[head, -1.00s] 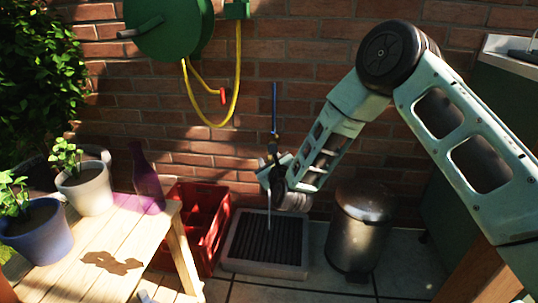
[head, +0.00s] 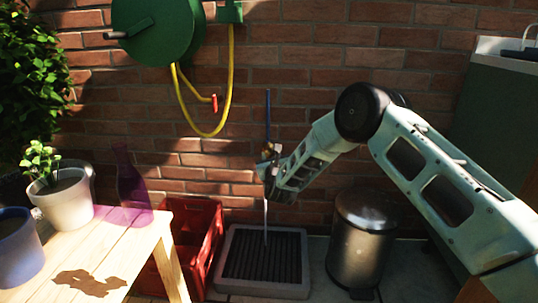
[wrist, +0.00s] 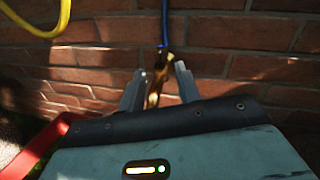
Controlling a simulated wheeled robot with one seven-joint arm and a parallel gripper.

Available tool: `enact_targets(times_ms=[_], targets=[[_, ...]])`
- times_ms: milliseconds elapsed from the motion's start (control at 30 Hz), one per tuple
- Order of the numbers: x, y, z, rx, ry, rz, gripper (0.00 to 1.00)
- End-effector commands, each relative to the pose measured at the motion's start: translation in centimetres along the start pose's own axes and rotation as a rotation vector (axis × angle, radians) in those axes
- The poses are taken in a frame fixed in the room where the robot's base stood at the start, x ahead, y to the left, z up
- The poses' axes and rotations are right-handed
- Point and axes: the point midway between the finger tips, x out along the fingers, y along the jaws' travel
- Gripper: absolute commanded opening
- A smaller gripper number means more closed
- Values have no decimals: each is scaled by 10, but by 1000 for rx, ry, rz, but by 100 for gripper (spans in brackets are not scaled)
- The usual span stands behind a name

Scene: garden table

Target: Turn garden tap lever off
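The brass garden tap (head: 268,152) is on the brick wall below a thin upright blue bar (head: 267,115). I cannot tell whether this bar is the lever or a pipe. A thin pale stream of water (head: 265,220) falls from the tap. My gripper (head: 268,170) is at the tap and partly hides it. In the wrist view, the two fingers of my gripper (wrist: 161,78) stand apart, with the brass tap (wrist: 172,66) showing between and beyond them. The blue bar (wrist: 163,22) rises above. I see no clear contact.
A grey-framed floor drain (head: 265,291) lies below the tap. A red crate (head: 207,235) is left of it and a metal bin (head: 358,240) right. A wooden table (head: 120,245) with pots and a purple bottle (head: 132,190) stands left. A yellow hose (head: 229,85) hangs above.

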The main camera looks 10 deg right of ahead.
Motion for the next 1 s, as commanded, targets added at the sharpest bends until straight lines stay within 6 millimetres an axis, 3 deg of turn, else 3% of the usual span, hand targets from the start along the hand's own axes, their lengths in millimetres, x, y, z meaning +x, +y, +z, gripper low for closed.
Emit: enact_targets(times_ms=[100,300,767,900,1000], targets=[[22,0,-3,0,-1,-2,34],[44,1,-2,-2,0,0,34],[53,0,-1,-1,2,1,34],[53,0,-1,-1,1,1,0],[53,0,-1,-1,1,1,0]])
